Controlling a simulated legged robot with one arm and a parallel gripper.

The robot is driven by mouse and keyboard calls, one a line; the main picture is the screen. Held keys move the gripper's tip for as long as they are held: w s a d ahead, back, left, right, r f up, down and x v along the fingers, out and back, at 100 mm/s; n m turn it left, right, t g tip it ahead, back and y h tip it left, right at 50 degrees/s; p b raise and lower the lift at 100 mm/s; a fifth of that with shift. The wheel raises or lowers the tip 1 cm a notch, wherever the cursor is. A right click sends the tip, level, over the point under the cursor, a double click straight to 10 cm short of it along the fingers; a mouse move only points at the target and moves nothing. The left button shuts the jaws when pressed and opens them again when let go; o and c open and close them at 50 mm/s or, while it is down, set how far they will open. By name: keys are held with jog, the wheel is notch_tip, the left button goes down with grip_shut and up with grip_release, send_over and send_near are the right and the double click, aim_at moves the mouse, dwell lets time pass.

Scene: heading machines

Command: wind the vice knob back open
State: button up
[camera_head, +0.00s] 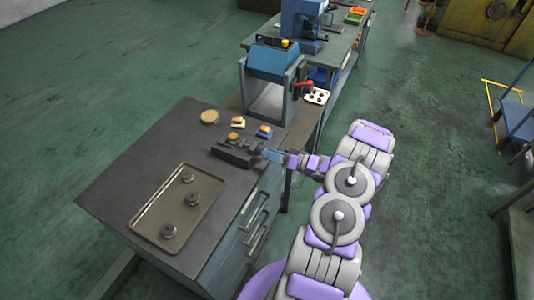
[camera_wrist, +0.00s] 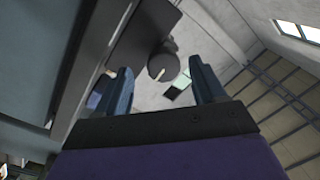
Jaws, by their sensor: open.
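The vice (camera_head: 236,152) is a low dark block on the dark cabinet top, with a small orange-brown piece (camera_head: 233,136) on or just behind it. My gripper (camera_head: 270,155) reaches in from the right, close to the vice's right end. In the wrist view my gripper (camera_wrist: 160,66) has its two blue-grey fingers spread apart. A dark round knob (camera_wrist: 163,66) with a pale mark shows between the fingertips, with gaps on both sides. I cannot tell whether the fingers reach around it. The knob is too small to make out clearly in the head view.
A shallow tray (camera_head: 150,212) with several dark round parts lies at the cabinet's front. A tan disc (camera_head: 209,117) and small blocks (camera_head: 264,132) sit behind the vice. A blue machine (camera_head: 275,65) stands beyond. The cabinet top (camera_head: 120,185) left of the tray is clear.

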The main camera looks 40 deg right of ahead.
jog(key=shift+x, duration=1.1)
jog(key=shift+c, duration=0.4)
jog(key=shift+s, duration=0.1)
jog(key=c, duration=1)
